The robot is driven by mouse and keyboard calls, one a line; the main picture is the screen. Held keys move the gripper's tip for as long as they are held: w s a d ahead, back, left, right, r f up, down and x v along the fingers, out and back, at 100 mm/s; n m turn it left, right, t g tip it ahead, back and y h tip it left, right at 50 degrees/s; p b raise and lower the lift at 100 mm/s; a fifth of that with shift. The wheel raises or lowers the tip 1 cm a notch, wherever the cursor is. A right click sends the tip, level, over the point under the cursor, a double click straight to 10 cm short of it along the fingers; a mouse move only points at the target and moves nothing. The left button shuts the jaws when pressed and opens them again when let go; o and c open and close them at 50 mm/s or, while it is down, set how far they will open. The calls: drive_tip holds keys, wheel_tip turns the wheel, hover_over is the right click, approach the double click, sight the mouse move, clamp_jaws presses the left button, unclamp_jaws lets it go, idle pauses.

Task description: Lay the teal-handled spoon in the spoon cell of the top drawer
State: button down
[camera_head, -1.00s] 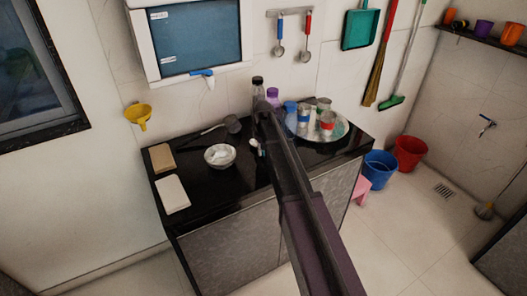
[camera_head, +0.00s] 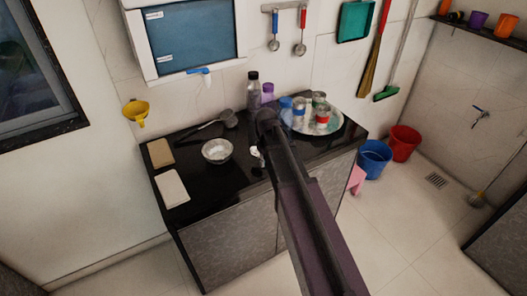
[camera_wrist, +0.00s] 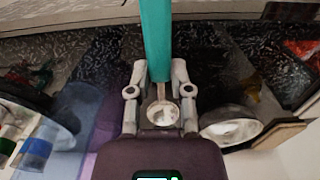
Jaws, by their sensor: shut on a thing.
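My gripper (camera_wrist: 161,100) is shut on the teal-handled spoon (camera_wrist: 155,40) in the wrist view. The teal handle runs from the top edge down to the fingers, and the metal bowl of the spoon lies between them. In the head view, my arm reaches over the black counter, and a small pale shape just left of its end (camera_head: 256,157) looks like the spoon bowl. My arm hides the rest of the spoon there. I see no open drawer or spoon cell in either view.
A white bowl (camera_head: 217,150) and dark ladle (camera_head: 229,118) lie left of my arm. Blue (camera_head: 373,160) and red (camera_head: 403,143) buckets stand on the floor.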

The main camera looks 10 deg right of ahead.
drive_tip(key=shift+s+r, duration=0.15)
drive_tip(key=shift+s, duration=1.15)
wheel_tip(320, 180, up, 4)
drive_tip(key=p, duration=0.4)
drive_tip(key=shift+a, duration=0.1)
